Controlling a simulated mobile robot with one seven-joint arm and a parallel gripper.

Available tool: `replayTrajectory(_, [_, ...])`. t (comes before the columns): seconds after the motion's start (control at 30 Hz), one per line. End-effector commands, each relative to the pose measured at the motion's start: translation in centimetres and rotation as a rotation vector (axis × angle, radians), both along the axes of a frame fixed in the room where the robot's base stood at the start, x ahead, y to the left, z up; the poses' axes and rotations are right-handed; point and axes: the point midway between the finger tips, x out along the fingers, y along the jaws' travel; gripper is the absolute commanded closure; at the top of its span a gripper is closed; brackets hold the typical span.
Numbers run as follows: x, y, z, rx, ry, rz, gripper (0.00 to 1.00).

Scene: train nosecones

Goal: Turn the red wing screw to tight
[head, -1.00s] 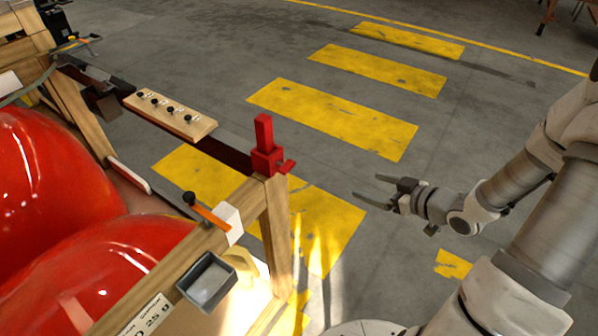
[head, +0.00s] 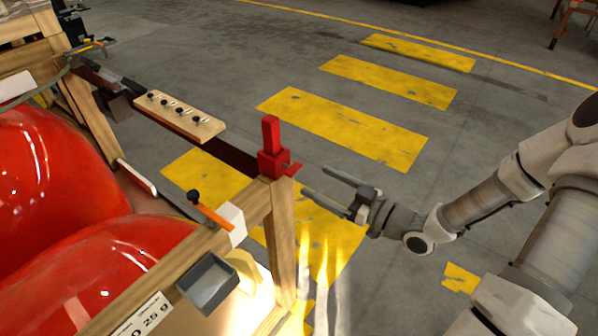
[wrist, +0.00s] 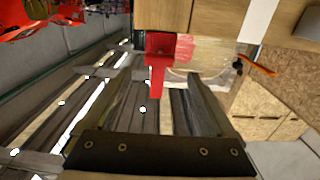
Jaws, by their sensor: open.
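The red wing screw (head: 293,169) sticks out to the right from a red block-shaped clamp (head: 271,160) on the corner of the wooden frame. The clamp has a tall upright red bar. In the wrist view red parts (wrist: 158,82) hang below the wooden beam, between the fingertips in the picture; which part is the screw is hard to tell. My gripper (head: 314,180) is open and empty, just right of the screw, fingers pointing left at it. I see a small gap and no clear contact.
The wooden frame (head: 283,240) holds large red glossy nosecones (head: 50,190). A strip with several black knobs (head: 180,115) lies along the dark rail. A grey bin (head: 208,284) and an orange-handled tool (head: 212,216) are near the corner. Open floor lies to the right.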

Motion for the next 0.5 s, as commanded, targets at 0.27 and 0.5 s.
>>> replayTrajectory(0.27, [3.1,4.1,0.0,0.001,-0.001,0.003,0.10])
replayTrajectory(0.5, [4.1,5.4,0.0,0.000,0.001,0.000,0.10])
